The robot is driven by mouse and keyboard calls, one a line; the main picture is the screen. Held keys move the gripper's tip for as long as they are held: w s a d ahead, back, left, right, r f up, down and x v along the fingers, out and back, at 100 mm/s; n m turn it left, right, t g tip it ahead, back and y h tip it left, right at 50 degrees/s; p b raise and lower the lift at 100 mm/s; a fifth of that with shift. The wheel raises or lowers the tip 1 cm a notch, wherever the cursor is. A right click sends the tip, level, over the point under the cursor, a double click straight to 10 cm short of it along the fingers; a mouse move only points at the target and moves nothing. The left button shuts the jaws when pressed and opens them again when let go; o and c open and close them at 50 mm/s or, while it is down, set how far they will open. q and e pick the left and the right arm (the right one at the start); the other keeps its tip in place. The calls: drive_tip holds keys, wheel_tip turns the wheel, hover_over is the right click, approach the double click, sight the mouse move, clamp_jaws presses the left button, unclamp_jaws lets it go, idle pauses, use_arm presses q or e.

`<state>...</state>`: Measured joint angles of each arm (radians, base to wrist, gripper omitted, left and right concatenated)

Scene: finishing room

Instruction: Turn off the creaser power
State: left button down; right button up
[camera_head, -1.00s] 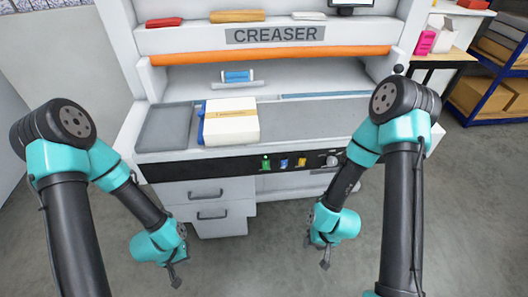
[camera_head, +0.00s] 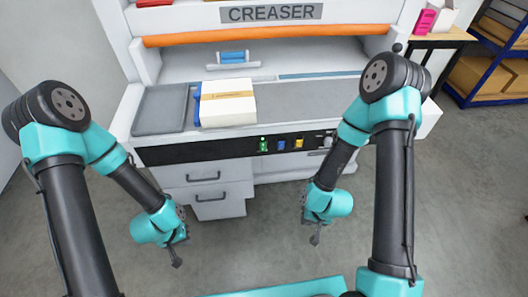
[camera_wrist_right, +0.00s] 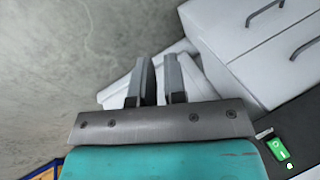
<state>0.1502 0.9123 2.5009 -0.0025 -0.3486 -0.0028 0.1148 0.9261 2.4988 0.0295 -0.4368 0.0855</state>
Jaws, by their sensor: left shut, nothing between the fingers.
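The creaser (camera_head: 270,13) is a white machine with a black control panel (camera_head: 220,148) along its front edge. On the panel are a green switch (camera_head: 263,145), a blue switch (camera_head: 281,145), a yellow switch (camera_head: 299,143) and a round knob (camera_head: 328,141). In the right wrist view the green rocker switch (camera_wrist_right: 278,150) is at the lower right, with a lit green lamp beside it. My left gripper (camera_head: 176,262) is shut and empty, low in front of the drawers. My right gripper (camera_head: 314,239) hangs below the panel; its fingers in the wrist view (camera_wrist_right: 161,80) are slightly apart with nothing between them.
A white paper stack (camera_head: 227,106) lies on the creaser bed beside a grey plate (camera_head: 160,110). Drawers (camera_head: 205,192) are under the panel at left. A blue shelf with boxes (camera_head: 487,72) stands at right. The floor in front of the creaser is clear.

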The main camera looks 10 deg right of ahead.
sight(263, 150)
drive_tip(key=w+a+m+t, duration=0.1)
drive_tip(key=w+a+r+m+t, duration=0.1)
drive_tip(key=w, duration=0.1)
drive_tip(key=w+a+m+t+h, duration=0.1)
drive_tip(key=w+m, duration=0.1)
drive_tip(key=shift+w+a+r+t, duration=0.1)
drive_tip(key=shift+a+r+t, duration=0.1)
drive_tip(key=shift+a+t, duration=0.15)
clamp_jaws()
drive_tip(key=w+a+r+m+t+h, duration=0.2)
drive_tip(key=w+a+r+m+t, duration=0.3)
drive_tip(key=a+r+m+t, duration=0.4)
wheel_tip(263, 150, up, 3)
drive_tip(key=shift+r+m+t+h, duration=0.1)
drive_tip(key=shift+m+t+h, duration=0.2)
drive_tip(key=shift+m+t, duration=0.6)
drive_tip(key=shift+w+g, duration=0.2)
drive_tip(key=shift+g, duration=0.05)
drive_tip(key=w+f, duration=0.1)
drive_tip(key=w, duration=0.3)
drive_tip(key=w+f, duration=0.1)
drive_tip(key=w, duration=0.8)
drive_tip(key=shift+w+f, duration=0.25)
drive_tip(key=shift+f, duration=0.15)
